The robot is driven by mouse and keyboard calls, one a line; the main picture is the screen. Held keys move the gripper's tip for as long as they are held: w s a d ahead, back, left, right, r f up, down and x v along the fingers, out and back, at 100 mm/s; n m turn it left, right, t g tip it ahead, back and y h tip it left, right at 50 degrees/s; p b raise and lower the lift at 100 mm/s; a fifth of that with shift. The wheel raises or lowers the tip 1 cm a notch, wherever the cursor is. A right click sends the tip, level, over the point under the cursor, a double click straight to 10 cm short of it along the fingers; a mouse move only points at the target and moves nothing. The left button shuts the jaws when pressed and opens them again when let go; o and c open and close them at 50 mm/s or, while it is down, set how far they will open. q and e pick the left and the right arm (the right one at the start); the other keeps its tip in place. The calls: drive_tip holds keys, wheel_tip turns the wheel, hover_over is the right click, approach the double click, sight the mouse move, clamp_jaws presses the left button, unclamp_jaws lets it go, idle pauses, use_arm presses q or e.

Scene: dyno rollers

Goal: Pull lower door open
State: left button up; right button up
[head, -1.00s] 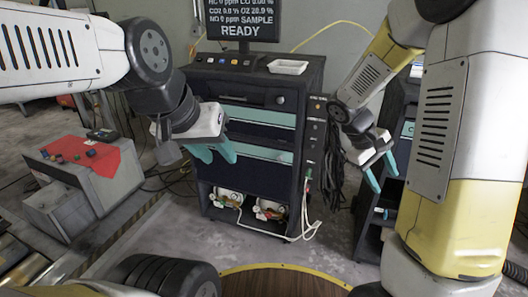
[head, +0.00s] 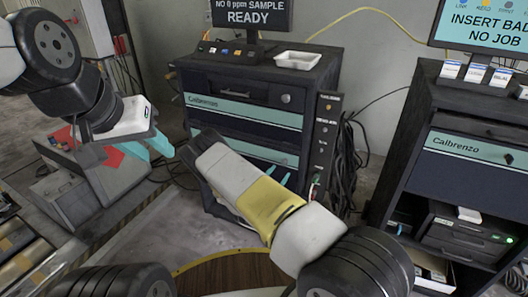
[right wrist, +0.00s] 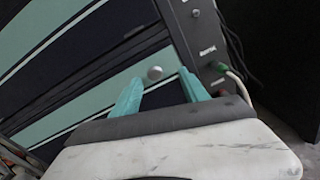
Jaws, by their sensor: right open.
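The dark cabinet (head: 330,75) stands at centre with teal-striped fronts. A lower front with a teal stripe (head: 262,153) appears closed; my right arm hides much of it and what lies below. In the right wrist view this striped front (right wrist: 75,113) runs at a slant, with a round grey knob (right wrist: 155,73) on it. My right gripper (head: 279,175) is in front of the cabinet's lower right part. In the right wrist view the right gripper (right wrist: 158,84) is open, its fingertips either side of the knob in the picture; contact cannot be told. My left gripper (head: 160,152) is open and empty, left of the cabinet.
A second cabinet (head: 470,145) with a monitor (head: 485,25) stands at right. Black cables (head: 347,165) hang on the central cabinet's right side, and a green plug (right wrist: 222,67) with a pale cable is near my right gripper.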

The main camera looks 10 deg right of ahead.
sight(284, 163)
drive_tip(key=shift+n+t+y, duration=0.3)
drive_tip(key=shift+n+y, duration=0.2)
drive_tip(key=x, duration=0.5)
drive_tip(key=a+f+x, duration=0.1)
drive_tip(key=x, duration=0.1)
drive_tip(key=shift+w+d, duration=0.1)
drive_tip(key=shift+w, duration=0.5)
clamp_jaws()
idle(0.5)
